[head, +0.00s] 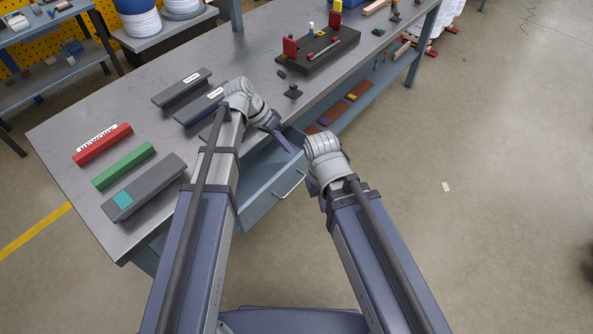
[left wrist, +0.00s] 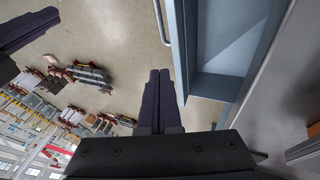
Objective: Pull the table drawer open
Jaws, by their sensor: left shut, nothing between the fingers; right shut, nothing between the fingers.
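The blue-grey table drawer (head: 258,207) stands out from under the workbench (head: 232,60), open, with its inside visible. Its light bar handle (head: 292,186) is on the front panel. In the left wrist view the drawer (left wrist: 222,88) is at the upper right, and part of the handle (left wrist: 161,22) shows at the top. My left gripper (head: 285,144) is shut and empty by the drawer's far front corner; its closed fingers (left wrist: 160,85) appear beside the front panel, apart from the handle. My right gripper (head: 322,204) is shut, mostly hidden behind its wrist, right of the handle.
On the bench lie a red bar (head: 102,144), a green bar (head: 123,165), grey bars (head: 144,187) and a dark fixture board (head: 318,50). A lower shelf (head: 350,103) holds small parts.

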